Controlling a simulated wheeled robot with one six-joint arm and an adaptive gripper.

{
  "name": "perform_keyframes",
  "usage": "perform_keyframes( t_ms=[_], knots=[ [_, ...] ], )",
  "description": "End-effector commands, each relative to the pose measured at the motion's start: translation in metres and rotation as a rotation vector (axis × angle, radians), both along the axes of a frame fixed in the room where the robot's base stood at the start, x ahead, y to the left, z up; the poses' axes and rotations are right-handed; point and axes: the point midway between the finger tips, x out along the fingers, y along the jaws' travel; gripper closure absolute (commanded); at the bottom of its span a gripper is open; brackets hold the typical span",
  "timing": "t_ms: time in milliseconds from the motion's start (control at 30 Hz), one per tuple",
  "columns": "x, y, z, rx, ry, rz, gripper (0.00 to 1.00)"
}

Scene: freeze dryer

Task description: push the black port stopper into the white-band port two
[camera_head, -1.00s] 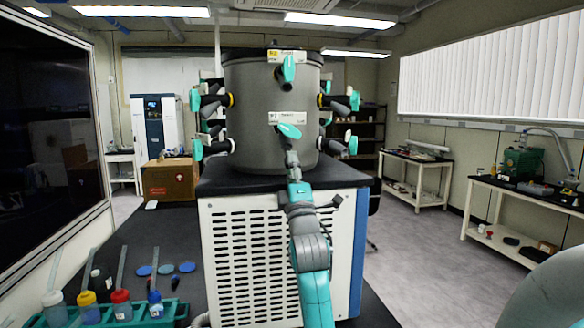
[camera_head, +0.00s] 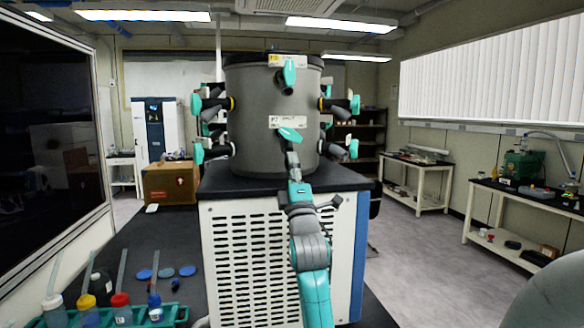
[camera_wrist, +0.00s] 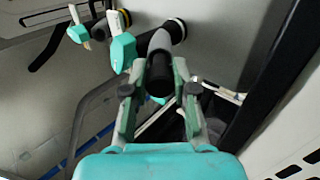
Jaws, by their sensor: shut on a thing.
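My gripper (camera_wrist: 160,82) is closed on the black stopper (camera_wrist: 160,76), a short dark cylinder between its fingertips in the wrist view. Directly beyond the stopper, in line with it, is the grey port tube (camera_wrist: 159,43); I cannot tell how deep the stopper sits in it. A teal valve handle (camera_wrist: 123,50) is just left of it. In the head view my gripper (camera_head: 292,153) reaches the front of the grey drum (camera_head: 258,138), just below the lower front teal handle (camera_head: 290,135) and white label (camera_head: 288,121). The stopper and port mouth are too small or hidden there.
More teal-handled ports stick out at the drum's left (camera_head: 212,104) and right (camera_head: 342,104), and one upper front (camera_head: 289,73). The drum stands on a white vented cabinet (camera_head: 240,250). A green rack of bottles (camera_head: 178,312) is at lower left. The floor at right is clear.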

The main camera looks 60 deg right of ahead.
Motion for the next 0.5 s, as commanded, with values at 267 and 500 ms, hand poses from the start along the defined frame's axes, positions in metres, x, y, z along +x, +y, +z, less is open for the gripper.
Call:
perform_keyframes(
  t_ms=[267,500],
  knots=[
    [0.0022,-0.0027,0.0033,0.0,0.0,0.0,0.97],
    [0.0041,-0.005,0.0061,0.0,0.0,0.0,0.97]
  ],
)
